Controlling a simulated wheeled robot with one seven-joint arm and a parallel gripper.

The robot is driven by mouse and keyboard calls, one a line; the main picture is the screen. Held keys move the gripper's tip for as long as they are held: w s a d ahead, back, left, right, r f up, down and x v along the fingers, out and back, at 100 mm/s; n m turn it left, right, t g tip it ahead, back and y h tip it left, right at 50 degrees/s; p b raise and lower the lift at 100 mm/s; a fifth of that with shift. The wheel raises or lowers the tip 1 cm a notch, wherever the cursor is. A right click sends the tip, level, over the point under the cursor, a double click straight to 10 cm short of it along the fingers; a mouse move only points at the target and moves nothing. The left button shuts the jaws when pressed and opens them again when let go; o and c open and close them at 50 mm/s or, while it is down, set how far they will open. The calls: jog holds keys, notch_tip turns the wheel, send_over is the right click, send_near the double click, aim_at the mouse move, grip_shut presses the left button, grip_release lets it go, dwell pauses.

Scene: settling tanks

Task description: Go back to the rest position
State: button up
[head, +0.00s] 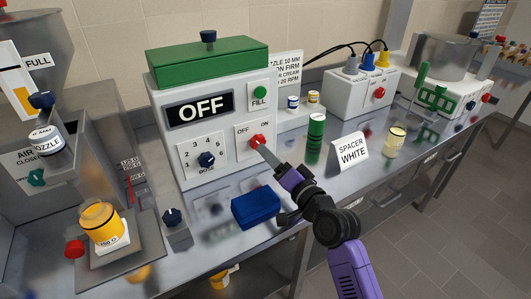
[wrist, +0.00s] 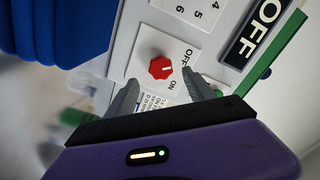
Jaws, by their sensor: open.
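My gripper (head: 268,153) is at the front of the white machine (head: 170,128), its tips close to the red OFF/ON knob (head: 257,141). In the wrist view the knob (wrist: 160,68) shows between and just beyond the two spread fingers, with nothing held. I cannot tell whether a finger touches it. The machine's dark display (head: 199,107) reads OFF. My arm reaches up from the lower right, over the counter's front edge.
A yellow jar (head: 101,224) sits at the left. The floor (head: 440,190) at right is clear.

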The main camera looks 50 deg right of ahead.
jog(key=shift+v, duration=0.8)
jog(key=s+a+f+n+g+y, duration=0.1)
jog(key=s+a+f+n, duration=0.1)
jog(key=s+a+n, duration=0.2)
jog(key=s+a+f+n+y, duration=0.2)
jog(key=s+a+n, duration=0.3)
jog(key=s+a, duration=0.6)
jog(key=s+a+f+n+g+y, duration=0.1)
jog(key=s+a+n, duration=0.4)
jog(key=s, duration=1.2)
jog(key=a+f+y, duration=0.1)
jog(key=a, duration=0.1)
jog(key=shift+s+a+g, duration=0.3)
jog(key=shift+s+a, duration=0.05)
jog(key=shift+s, duration=0.05)
